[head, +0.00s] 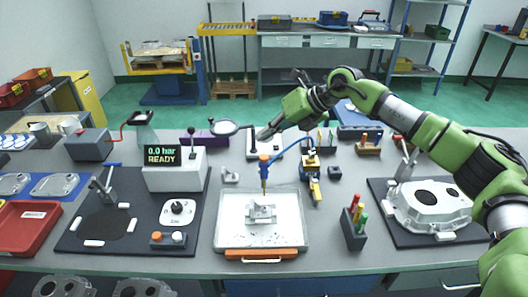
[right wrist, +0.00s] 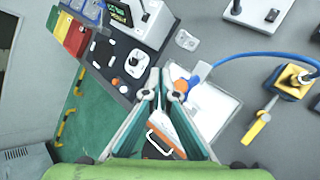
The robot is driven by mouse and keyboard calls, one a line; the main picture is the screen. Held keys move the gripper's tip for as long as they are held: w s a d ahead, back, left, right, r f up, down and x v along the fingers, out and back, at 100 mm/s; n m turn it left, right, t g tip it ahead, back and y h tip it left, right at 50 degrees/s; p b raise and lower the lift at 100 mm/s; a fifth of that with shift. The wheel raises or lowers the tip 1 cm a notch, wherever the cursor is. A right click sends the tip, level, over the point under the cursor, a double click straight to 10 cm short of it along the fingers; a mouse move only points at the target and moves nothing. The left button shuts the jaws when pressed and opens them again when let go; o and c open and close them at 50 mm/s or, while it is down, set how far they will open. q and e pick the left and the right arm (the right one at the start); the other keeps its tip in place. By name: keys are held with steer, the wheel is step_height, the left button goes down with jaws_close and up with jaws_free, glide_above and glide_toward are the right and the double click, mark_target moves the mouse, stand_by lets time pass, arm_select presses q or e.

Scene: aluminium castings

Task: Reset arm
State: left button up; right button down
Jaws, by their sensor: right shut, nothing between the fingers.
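My right arm (head: 480,165) is green and comes in from the right. It bends high over the back of the workbench. My right gripper (head: 263,134) is shut and empty, above the bench in front of the magnifier. In the right wrist view, its fingers (right wrist: 166,80) come together with nothing between them. They hide part of the white tray (right wrist: 215,105) below. My left gripper and left arm do not show in either view.
A small casting (head: 262,213) sits on the white tray (head: 232,236). A blue-and-orange nozzle (head: 264,170) on a blue hose stands above it. A large casting (head: 430,204) lies on the right mat. A display box (head: 175,175) and a red bin (head: 28,225) are left.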

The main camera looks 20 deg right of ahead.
steer(key=shift+r, duration=0.4)
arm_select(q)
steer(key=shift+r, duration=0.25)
